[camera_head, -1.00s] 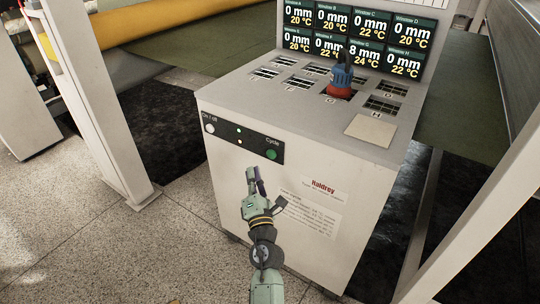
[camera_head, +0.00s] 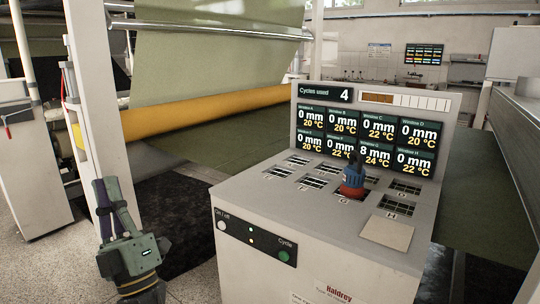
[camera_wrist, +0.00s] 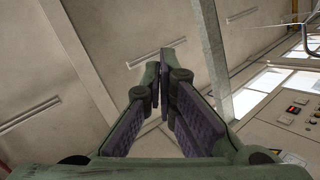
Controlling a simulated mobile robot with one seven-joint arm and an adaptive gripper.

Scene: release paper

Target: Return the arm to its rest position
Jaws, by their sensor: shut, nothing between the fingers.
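My gripper (camera_head: 106,187) is at the lower left of the head view, pointing upward, left of the grey machine console (camera_head: 315,265) and in front of a white post. It is apart from the console and holds nothing. In the wrist view my gripper (camera_wrist: 160,72) shows its dark padded fingers meeting at the tips, with the ceiling and high windows behind. Most of my arm is below the head view's edge.
A blue and red device (camera_head: 353,178) stands on the console's top at one of the slotted windows. A white post (camera_head: 98,110) rises close behind my gripper. A yellow roller (camera_head: 200,112) with green sheet lies behind. Open floor shows at lower left.

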